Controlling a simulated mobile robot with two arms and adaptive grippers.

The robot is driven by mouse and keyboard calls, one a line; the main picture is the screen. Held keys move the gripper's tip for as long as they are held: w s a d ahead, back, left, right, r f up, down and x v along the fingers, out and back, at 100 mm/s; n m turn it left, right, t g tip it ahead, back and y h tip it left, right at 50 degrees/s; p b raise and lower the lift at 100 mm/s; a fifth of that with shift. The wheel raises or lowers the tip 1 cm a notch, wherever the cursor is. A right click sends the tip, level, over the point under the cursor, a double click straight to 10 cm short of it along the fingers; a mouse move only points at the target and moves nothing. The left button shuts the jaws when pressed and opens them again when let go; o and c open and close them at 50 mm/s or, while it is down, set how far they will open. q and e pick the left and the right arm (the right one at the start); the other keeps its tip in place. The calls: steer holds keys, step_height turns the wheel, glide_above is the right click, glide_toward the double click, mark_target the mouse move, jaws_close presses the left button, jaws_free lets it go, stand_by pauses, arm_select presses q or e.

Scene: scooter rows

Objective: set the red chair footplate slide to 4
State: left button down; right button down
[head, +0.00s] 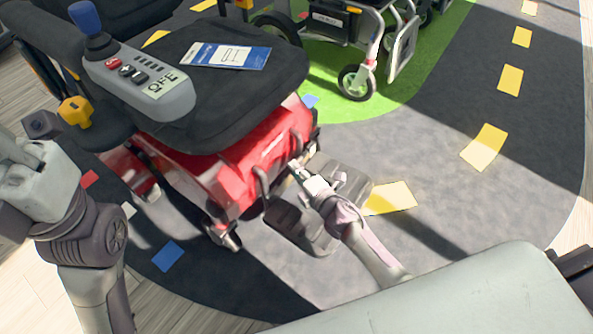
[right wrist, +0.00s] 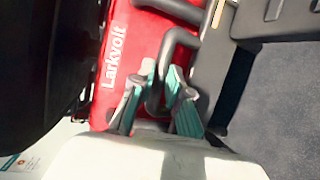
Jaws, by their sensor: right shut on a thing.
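The red chair (head: 235,160) has a black seat and stands at the left centre of the head view. Its dark footplate (head: 300,220) sticks out at the front, low over the floor. My right gripper (head: 297,172) is at the chair's front, above the footplate. In the right wrist view its teal-padded fingers (right wrist: 160,92) are shut on a dark bent handle (right wrist: 183,38) in front of the red shell marked "Larkvolt" (right wrist: 115,55). No slide scale or number can be read.
A joystick console (head: 140,80) is on the chair's armrest, and a blue-and-white card (head: 228,56) lies on the seat. Another chair (head: 350,30) stands behind on a green patch (head: 410,85). The dark floor mat with yellow dashes (head: 485,147) is clear at the right.

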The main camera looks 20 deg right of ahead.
steer(key=shift+w+r, duration=0.1)
steer(key=shift+r, duration=0.2)
steer(key=c, duration=1.2)
jaws_free()
steer(key=shift+r, duration=0.1)
steer(key=shift+o, duration=0.3)
steer(key=v, duration=1.2)
